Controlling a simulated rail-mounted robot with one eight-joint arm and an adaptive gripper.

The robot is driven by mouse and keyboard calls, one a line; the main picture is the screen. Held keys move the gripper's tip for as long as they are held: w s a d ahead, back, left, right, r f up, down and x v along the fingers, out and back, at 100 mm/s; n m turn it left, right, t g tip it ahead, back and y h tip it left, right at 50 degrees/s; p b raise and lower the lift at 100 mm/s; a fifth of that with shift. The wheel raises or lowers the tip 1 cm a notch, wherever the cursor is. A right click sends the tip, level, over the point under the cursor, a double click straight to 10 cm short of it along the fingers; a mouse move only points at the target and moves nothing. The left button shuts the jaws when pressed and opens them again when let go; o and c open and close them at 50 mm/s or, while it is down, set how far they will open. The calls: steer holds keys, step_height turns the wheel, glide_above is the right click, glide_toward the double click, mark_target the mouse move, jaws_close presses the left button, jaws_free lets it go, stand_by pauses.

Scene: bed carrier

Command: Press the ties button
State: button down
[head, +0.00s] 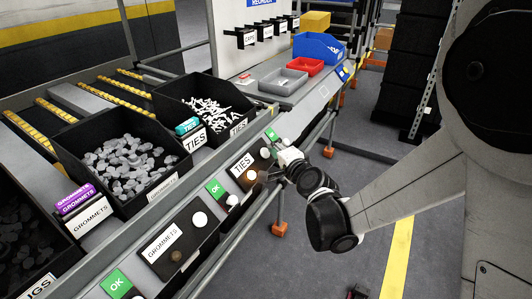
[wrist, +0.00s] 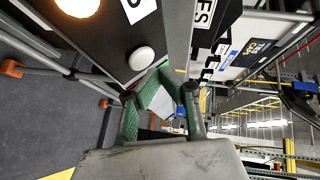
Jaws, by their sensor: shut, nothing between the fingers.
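The ties panel (head: 243,164) is a black box with a white TIES label on the sloped rail. It has a round white button (head: 265,153) at its upper right and a small warm-lit lamp (head: 251,174) below. In the wrist view the white button (wrist: 141,58) lies just beyond the fingers, and the glowing lamp (wrist: 77,6) is at the top left. My gripper (head: 268,177) is shut and empty, close in front of the panel's right side. In the wrist view my gripper (wrist: 160,98) points toward the panel; I cannot tell whether it touches anything.
The grommets panel (head: 178,238), with its own white button (head: 200,219), is nearer. Green OK cards (head: 215,188) sit between panels. The ties bin (head: 205,108) and grommets bin (head: 118,155) stand above the rail. Open floor (head: 335,255) lies to the right.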

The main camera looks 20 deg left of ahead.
stand_by(0.7)
steer(key=shift+a+f+b, duration=0.3)
steer(key=shift+b, duration=0.1)
steer(key=shift+w+a+f+b, duration=0.1)
steer(key=shift+a+f+b, duration=0.2)
stand_by(0.8)
steer(key=shift+r, duration=0.1)
steer(key=shift+d+r+p, duration=0.3)
steer(key=shift+d+r, duration=0.2)
steer(key=shift+d, duration=0.1)
stand_by(0.3)
steer(key=shift+s+d+r+p, duration=0.2)
steer(key=shift+d+r+p, duration=0.35)
steer(key=shift+d+r, duration=0.35)
steer(key=shift+s+d+r+p, duration=0.2)
steer(key=shift+d+r+p, duration=0.3)
steer(key=shift+d+r, duration=0.4)
